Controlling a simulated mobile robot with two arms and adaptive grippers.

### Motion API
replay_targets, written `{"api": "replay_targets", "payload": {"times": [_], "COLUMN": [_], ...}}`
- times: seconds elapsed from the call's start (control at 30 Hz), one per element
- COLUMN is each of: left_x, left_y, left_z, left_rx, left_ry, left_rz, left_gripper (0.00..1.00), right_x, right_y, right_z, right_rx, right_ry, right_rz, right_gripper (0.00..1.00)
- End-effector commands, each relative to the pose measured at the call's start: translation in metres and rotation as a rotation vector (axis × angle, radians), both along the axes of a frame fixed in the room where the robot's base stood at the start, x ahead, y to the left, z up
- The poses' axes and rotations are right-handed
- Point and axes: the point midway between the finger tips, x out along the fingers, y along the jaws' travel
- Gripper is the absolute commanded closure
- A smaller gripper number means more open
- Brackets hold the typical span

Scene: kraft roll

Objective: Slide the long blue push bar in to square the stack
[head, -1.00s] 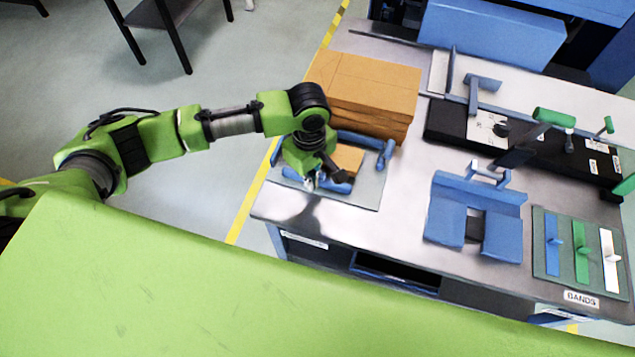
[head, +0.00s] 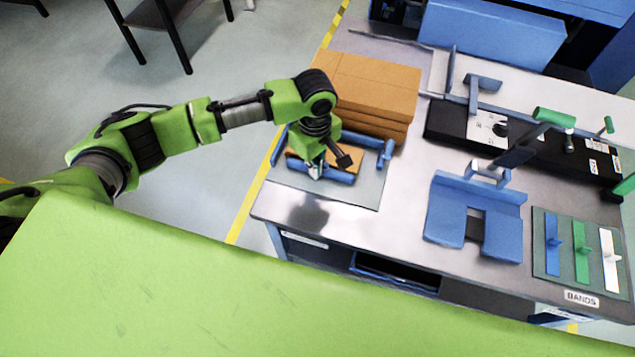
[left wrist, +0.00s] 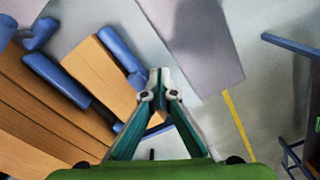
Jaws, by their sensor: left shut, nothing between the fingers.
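The long blue push bar (head: 338,176) lies along the front side of a small kraft stack (head: 350,158) on a grey board. The bar is close against the stack; any thin gap cannot be told. My left gripper (head: 316,172) points down at the bar's front side, fingers shut and empty. It hides part of the bar and stack. In the left wrist view the shut fingertips (left wrist: 160,74) are beside the bar (left wrist: 120,50), with the small stack (left wrist: 98,72) to their left. Whether the fingertips touch the bar is unclear. My right gripper is not in view.
A tall kraft pile (head: 365,85) stands behind. Blue fences (head: 386,152) edge the small stack. To the right are a blue two-part holder (head: 447,218), a black machine (head: 455,130) and a board with several coloured bands (head: 582,285). Bare table (head: 400,215) lies between.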

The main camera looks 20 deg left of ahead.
Motion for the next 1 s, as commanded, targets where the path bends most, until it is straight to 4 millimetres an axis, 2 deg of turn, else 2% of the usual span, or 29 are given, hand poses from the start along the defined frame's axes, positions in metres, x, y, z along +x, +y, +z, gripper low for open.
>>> {"api": "replay_targets", "payload": {"times": [0.8,1.0], "left_x": [0.043,0.046], "left_y": [-0.002,-0.001], "left_z": [0.000,0.001], "left_rx": [-0.001,0.000], "left_ry": [-0.004,-0.002], "left_rz": [0.002,0.000], "left_gripper": [1.00,1.00], "right_x": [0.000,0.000], "right_y": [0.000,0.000], "right_z": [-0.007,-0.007], "right_rx": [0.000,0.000], "right_ry": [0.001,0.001], "right_rz": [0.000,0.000], "right_gripper": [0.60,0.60]}}
